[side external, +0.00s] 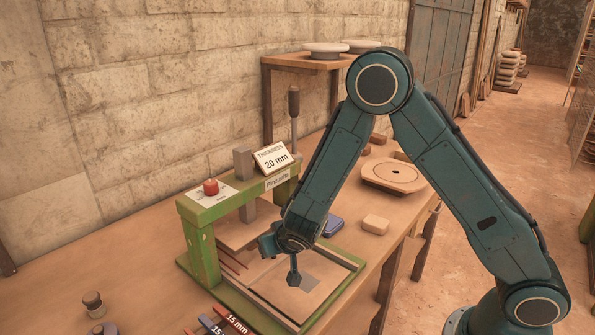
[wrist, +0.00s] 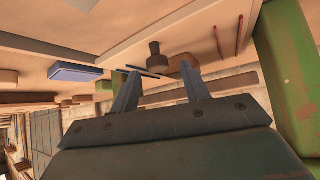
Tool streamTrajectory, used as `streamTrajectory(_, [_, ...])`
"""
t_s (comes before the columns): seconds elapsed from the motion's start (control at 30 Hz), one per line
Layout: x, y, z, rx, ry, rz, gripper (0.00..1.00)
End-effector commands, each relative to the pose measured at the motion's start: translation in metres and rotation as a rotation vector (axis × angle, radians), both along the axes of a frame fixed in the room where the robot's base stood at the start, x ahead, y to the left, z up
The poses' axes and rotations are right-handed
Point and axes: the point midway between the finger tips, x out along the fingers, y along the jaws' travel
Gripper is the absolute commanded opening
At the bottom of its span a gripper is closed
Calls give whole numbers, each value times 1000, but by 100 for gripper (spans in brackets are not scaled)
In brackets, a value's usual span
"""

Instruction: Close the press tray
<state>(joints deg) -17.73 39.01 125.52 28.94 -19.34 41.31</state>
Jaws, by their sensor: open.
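The green press (side external: 205,255) stands on the bench with a crossbeam over a flat wooden tray (side external: 265,285). A small grey square (side external: 322,283) shows on the tray beside my gripper (side external: 294,278), which points down just over the tray. In the wrist view my gripper (wrist: 160,74) has its two fingers apart, with nothing between them. A dark round knob (wrist: 155,52) shows just beyond the fingertips, apart from them as far as I can tell.
A sign reading 20 mm (side external: 273,158) stands on the crossbeam by a red knob (side external: 211,187). A blue block (side external: 333,226), a pale block (side external: 375,225) and a round wooden disc (side external: 394,177) lie behind the tray.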

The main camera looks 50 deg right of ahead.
Motion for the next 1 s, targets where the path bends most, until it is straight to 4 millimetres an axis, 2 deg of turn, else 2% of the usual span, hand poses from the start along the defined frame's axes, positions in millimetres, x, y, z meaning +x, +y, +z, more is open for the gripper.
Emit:
streamTrajectory(0.7, [-59, 25, 65, 1, -4, 4, 46])
streamTrajectory(1.0, [-76, 32, 83, 1, -4, 1, 46])
